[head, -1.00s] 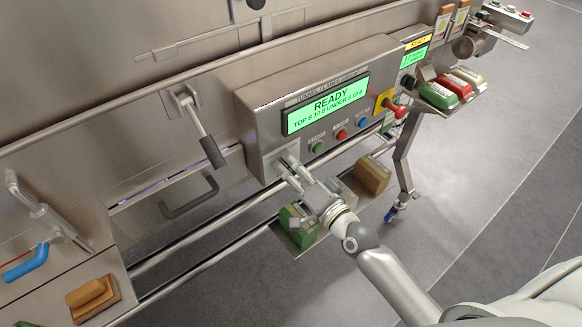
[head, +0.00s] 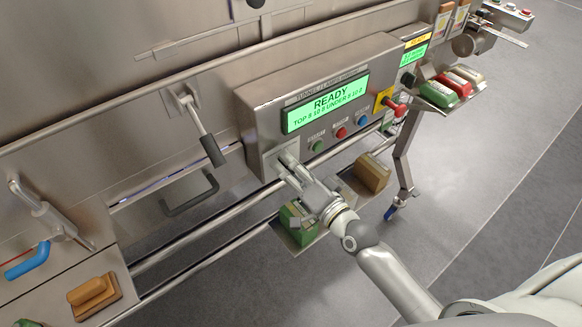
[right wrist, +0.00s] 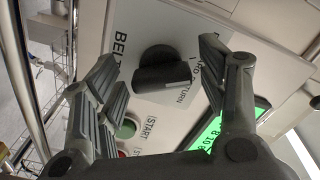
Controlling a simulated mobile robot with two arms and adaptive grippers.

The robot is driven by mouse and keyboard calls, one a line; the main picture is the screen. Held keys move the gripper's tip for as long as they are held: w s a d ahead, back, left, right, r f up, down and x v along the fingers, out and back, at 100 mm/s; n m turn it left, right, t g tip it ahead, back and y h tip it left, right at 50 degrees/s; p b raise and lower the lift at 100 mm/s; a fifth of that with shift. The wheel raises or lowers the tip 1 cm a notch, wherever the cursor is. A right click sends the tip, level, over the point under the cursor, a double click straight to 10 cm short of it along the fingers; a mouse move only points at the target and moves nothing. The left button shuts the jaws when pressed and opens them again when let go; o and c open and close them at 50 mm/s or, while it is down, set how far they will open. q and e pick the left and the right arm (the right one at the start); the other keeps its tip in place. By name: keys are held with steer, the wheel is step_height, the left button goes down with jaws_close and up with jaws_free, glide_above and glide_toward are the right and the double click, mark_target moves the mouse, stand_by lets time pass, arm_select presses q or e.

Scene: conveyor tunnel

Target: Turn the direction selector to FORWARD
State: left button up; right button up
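The direction selector (right wrist: 163,72) is a black knob with a bar-shaped grip on a pale plate, seen in the right wrist view. The plate shows "BELT" to its left and partly covered lettering ending in "RD" and "RETURN" to its right. I cannot tell which setting it points at. My right gripper (right wrist: 158,66) is open, with one ribbed finger on each side of the knob and visible gaps between. In the head view the right gripper (head: 284,163) is at the lower left corner of the control panel (head: 253,110) and hides the knob. My left gripper is not in view.
The panel's green READY display (head: 325,105) is above a row of green (head: 317,146), red (head: 342,133) and blue (head: 362,121) buttons. A red emergency knob (head: 397,107) is at the right. A lever handle (head: 210,148) hangs to the left. Rails run below.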

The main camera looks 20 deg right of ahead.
steer(key=v, duration=1.2)
